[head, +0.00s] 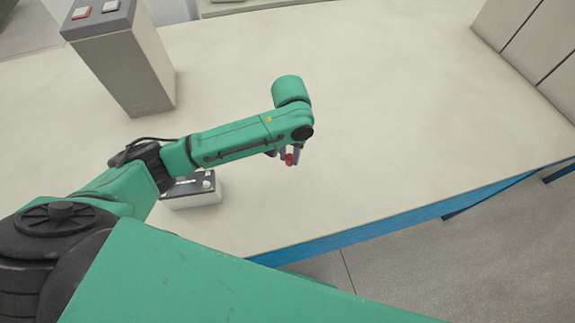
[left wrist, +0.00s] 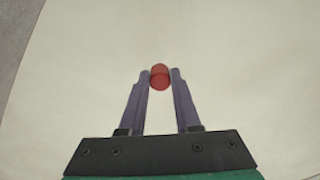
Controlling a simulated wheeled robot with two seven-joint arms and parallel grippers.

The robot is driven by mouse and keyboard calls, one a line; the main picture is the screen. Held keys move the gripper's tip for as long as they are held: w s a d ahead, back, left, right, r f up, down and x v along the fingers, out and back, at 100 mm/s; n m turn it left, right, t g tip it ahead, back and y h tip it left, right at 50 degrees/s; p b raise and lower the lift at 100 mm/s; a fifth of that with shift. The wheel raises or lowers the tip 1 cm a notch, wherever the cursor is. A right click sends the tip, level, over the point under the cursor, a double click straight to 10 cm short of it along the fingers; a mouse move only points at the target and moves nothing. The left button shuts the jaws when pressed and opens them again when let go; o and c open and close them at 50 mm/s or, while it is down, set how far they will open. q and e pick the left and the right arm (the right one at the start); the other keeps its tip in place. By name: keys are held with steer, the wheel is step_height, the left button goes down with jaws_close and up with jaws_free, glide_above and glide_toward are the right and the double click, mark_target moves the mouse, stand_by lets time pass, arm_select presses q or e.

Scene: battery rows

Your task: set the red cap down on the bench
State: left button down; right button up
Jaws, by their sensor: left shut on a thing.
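The small red cap (head: 289,159) is between the fingertips of my left gripper (head: 287,156) in the head view, over the bench (head: 400,130) near its front edge. In the left wrist view, the red cap (left wrist: 160,76) is held between the two purple-grey fingers of the left gripper (left wrist: 160,78), with plain bench surface behind it. I cannot tell whether the cap touches the bench or is a little above it. My right gripper is not in view.
A battery (head: 194,190) with a pale body and dark top stands partly behind my left arm. A tall grey box (head: 125,62) with a red and a white button stands at the upper left. Grey blocks (head: 535,45) line the upper right. The bench's middle and right are clear.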

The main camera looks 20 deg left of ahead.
mark_target(289, 158)
arm_select(q)
step_height(289, 158, down, 8)
steer(key=shift+s+r, duration=0.1)
steer(key=shift+r, duration=0.15)
steer(key=c, duration=0.6)
jaws_free()
steer(key=shift+f, duration=0.1)
step_height(289, 158, up, 12)
steer(key=shift+r, duration=0.2)
steer(key=shift+f, duration=0.1)
